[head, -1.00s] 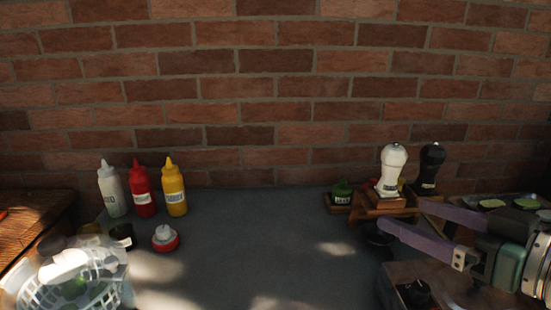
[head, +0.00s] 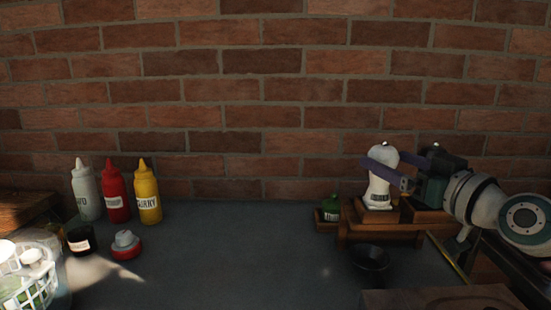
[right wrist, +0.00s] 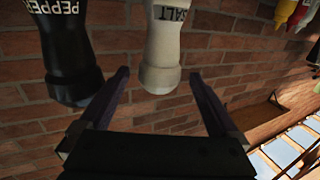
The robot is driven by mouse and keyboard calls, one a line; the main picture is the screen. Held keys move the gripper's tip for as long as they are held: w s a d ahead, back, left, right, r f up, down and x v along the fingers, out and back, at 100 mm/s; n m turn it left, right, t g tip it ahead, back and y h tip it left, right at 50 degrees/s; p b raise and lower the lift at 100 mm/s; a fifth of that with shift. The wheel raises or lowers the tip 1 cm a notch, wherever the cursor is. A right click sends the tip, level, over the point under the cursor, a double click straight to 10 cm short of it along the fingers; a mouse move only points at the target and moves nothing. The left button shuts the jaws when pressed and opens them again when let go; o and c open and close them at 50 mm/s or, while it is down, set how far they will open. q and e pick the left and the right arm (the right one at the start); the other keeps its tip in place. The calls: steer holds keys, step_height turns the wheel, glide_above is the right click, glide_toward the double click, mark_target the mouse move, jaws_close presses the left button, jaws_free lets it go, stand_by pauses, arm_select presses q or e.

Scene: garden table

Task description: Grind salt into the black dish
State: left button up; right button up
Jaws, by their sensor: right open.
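The white salt mill (head: 379,190) stands upright on a small wooden stand at the right; its SALT label shows in the right wrist view (right wrist: 165,45), where it appears upside down. My right gripper (head: 385,172) is open at the mill's upper part. In the right wrist view its two purple fingers (right wrist: 160,76) lie on either side of the mill, with gaps showing. A black dish (head: 370,258) stands on the grey table in front of the stand. My left gripper is not in view.
The black pepper mill (right wrist: 68,50) stands close beside the salt mill, mostly hidden behind my gripper in the head view. A small green jar (head: 330,209) is left of the stand. Squeeze bottles (head: 115,196) and a white basket (head: 30,280) are far left. The table's middle (head: 240,250) is clear.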

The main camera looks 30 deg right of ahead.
steer(key=shift+w+d+b, duration=0.2)
steer(key=shift+w+b, duration=0.25)
steer(key=shift+w, duration=0.9)
steer(key=shift+c, duration=0.4)
